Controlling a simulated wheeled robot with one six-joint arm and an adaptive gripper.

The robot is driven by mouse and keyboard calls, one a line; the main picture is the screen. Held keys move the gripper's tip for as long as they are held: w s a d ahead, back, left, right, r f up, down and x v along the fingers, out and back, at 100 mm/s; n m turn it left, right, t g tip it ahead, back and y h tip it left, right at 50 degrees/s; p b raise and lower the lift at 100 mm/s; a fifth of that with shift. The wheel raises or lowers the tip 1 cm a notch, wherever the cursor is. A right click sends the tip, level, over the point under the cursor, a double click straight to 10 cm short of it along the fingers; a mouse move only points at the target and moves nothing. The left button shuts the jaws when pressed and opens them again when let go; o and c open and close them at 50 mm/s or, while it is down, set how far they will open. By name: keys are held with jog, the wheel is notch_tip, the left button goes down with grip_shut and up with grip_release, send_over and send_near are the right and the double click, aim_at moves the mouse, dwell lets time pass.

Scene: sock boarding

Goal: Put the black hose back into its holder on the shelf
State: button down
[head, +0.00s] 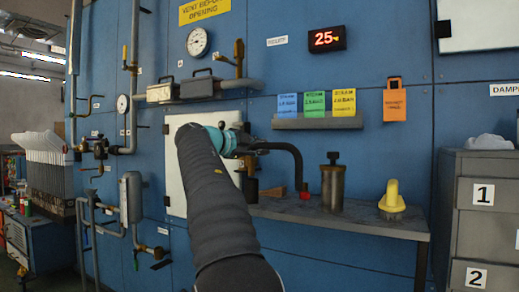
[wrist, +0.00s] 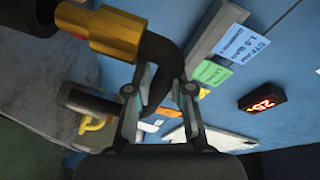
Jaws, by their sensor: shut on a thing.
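The black hose (head: 285,147) is a bent dark tube in front of the blue wall, its end pointing down just above the shelf (head: 350,220). My gripper (wrist: 163,88) is shut on the hose, which passes between its fingers in the wrist view (wrist: 160,55). A brass-coloured fitting (wrist: 100,28) sits at one end of the hose there. I cannot tell which part is the hose's holder. A metal canister (head: 332,187) with a dark top stands on the shelf, right of the hose's lower end.
A yellow object (head: 392,197) stands on the shelf's right part. A small wooden wedge (head: 272,192) lies on its left. Grey drawers (head: 480,200) stand at the right. A ledge (head: 318,123) with coloured cards is above. Pipes and valves (head: 133,95) line the left wall.

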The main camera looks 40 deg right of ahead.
jog(key=shift+f+b, duration=1)
jog(key=shift+b, duration=0.2)
jog(key=shift+f, duration=0.9)
jog(key=c, duration=0.9)
grip_release()
jog(key=shift+c, duration=0.2)
jog(key=s+a+r, duration=0.1)
jog(key=a, duration=1.1)
jog(key=shift+s, duration=0.15)
jog(key=shift+r, duration=0.1)
